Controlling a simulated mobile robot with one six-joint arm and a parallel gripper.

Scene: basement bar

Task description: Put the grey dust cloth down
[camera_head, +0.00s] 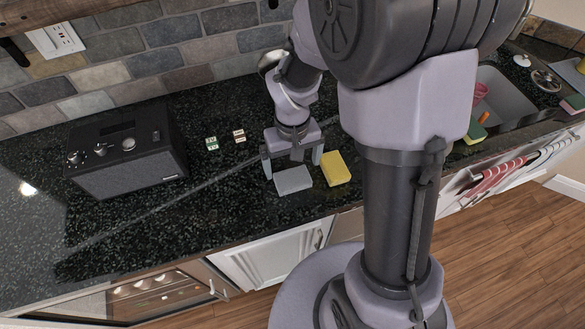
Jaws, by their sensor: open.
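The grey dust cloth (293,180) lies flat on the dark speckled counter (225,205), near its front edge. My gripper (292,168) is right over the cloth's back part, with its fingers spread to either side. The jaws are open, and the cloth looks to rest on the counter between and in front of the fingertips. Whether a finger touches the cloth I cannot tell.
A yellow sponge (335,168) lies just right of my gripper. A black radio (125,155) stands at the left. Small boxes (239,136) sit near the wall. A sink (505,95) is at the right. The counter between radio and cloth is clear.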

